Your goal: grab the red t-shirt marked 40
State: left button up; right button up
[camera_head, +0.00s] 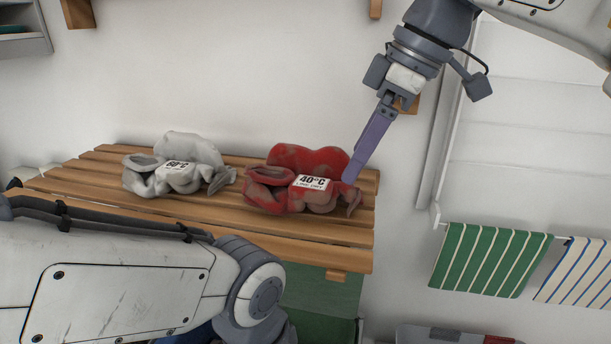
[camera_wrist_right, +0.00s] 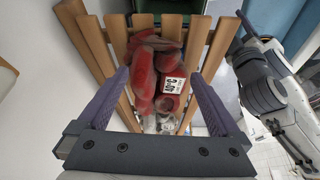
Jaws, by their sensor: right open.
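The red t-shirt (camera_head: 293,181) lies crumpled on the wooden slatted table, with a white label reading 40°C facing me. My right gripper (camera_head: 349,180) reaches down from the upper right, its purple finger at the shirt's right side. In the right wrist view the right gripper (camera_wrist_right: 158,95) is open, with its two fingers apart on either side of the red shirt (camera_wrist_right: 143,80). I cannot tell whether a finger touches the cloth. My left arm crosses the lower left of the head view; its gripper is out of sight.
A grey-white garment (camera_head: 178,165) labelled 60°C lies left of the red shirt on the slatted table (camera_head: 300,235). Green striped (camera_head: 490,260) and blue striped (camera_head: 580,272) cloths hang at the right. A green container (camera_head: 320,295) is below the table.

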aim_at(324, 177)
jog(key=shift+w+a, duration=0.1)
jog(key=shift+a, duration=0.3)
jog(key=a, duration=0.2)
jog(key=shift+w+a+f+p, duration=0.1)
jog(key=shift+w+a+p, duration=0.25)
jog(key=shift+a+f, duration=0.1)
jog(key=shift+f, duration=0.65)
jog(key=shift+w+a+f, duration=0.1)
jog(key=shift+a+f, duration=0.1)
jog(key=shift+f, duration=0.35)
jog(key=c, duration=1.1)
